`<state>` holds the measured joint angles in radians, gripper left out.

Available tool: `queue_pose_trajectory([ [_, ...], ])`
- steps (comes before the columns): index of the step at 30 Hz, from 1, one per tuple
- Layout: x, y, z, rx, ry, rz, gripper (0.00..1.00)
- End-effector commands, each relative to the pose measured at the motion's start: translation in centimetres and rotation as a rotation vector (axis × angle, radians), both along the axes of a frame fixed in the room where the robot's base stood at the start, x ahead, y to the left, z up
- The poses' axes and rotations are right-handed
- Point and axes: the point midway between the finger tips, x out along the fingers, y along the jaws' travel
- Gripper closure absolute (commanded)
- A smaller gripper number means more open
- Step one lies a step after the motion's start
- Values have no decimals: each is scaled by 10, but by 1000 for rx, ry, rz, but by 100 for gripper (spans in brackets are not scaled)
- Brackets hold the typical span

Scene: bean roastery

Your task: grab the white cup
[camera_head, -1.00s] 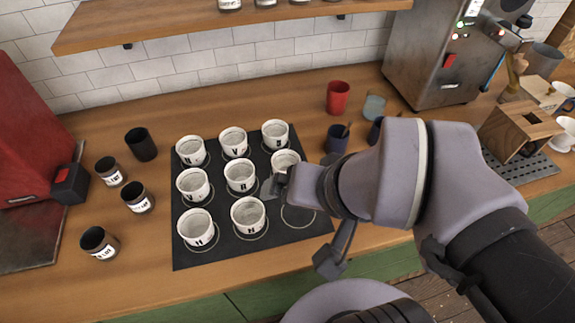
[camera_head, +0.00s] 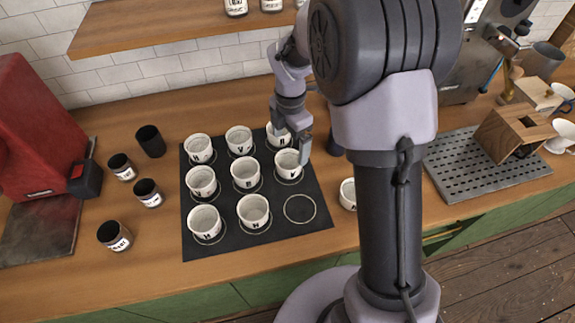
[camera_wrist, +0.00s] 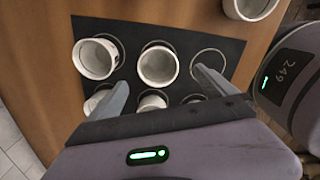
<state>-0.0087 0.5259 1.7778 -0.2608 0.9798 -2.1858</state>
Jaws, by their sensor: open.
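Several white cups with black letters stand upright on a black mat (camera_head: 190,245) printed with rings. One white cup (camera_head: 347,194) stands off the mat to its right, partly behind my arm; the wrist view shows it at the top right (camera_wrist: 250,6). My gripper (camera_head: 303,150) is open and empty over the mat's right column. In the wrist view, its fingers (camera_wrist: 158,78) lie to either side of the middle cup of that column (camera_wrist: 157,66). I cannot tell how far above it they are. The front-right ring (camera_head: 299,208) is empty.
Several dark canisters (camera_head: 150,141) stand left of the mat, by a red machine (camera_head: 38,130). A metal drip tray (camera_head: 462,180) with a wooden box (camera_head: 512,130) is at the right. A wooden shelf (camera_head: 180,28) hangs above. My arm hides part of the counter's back.

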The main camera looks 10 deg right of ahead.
Motion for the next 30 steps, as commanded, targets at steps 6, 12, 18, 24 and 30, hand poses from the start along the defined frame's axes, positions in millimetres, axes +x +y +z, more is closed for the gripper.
queue_pose_trajectory([
  [6,0,0,-32,0,0,-1,4],
  [12,3,2,-65,1,0,-2,4],
  [18,4,2,-83,0,-2,-1,4],
  [24,4,2,-82,0,-2,-2,22],
  [30,4,2,-82,0,-1,-2,61],
])
